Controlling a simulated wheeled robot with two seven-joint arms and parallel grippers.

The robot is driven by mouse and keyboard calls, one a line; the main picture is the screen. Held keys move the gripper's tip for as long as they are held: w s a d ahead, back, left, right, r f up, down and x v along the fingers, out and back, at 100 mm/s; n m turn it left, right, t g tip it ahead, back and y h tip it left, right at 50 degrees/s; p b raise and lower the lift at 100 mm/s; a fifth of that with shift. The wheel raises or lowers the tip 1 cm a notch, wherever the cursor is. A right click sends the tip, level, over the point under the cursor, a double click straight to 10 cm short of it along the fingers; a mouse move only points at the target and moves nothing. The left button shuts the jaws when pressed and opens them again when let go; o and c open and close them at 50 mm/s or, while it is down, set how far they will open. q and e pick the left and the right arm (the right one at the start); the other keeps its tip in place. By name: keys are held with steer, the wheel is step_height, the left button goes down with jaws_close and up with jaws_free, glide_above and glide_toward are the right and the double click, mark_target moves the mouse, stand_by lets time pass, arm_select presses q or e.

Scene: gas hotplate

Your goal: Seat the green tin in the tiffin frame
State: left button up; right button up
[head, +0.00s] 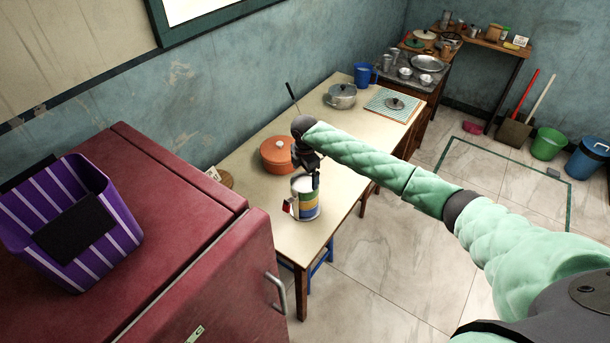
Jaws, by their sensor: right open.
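A round, upright stack with coloured bands (307,207) stands near the front of the cream table. Its bands include white, yellow, green and blue, and a small red and white piece shows at its left side. It may be the tiffin carrier with its tins, but the frame and the green tin are too small to tell apart. My right gripper (314,181) is open and points down at the top of the stack, overlapping it in the picture. I cannot tell whether it touches. My left gripper is out of view.
An orange pot (275,156) stands just behind the stack. A grey lidded pot (340,97), a blue jug (363,74) and a checked cloth (385,103) with a lid are farther back. A red cabinet (190,230) with a purple basket (100,200) fills the left.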

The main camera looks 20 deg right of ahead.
arm_select(q)
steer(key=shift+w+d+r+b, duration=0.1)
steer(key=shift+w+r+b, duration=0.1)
steer(key=shift+b, duration=0.1)
arm_select(e)
step_height(320, 180, up, 6)
steer(key=shift+r, duration=0.15)
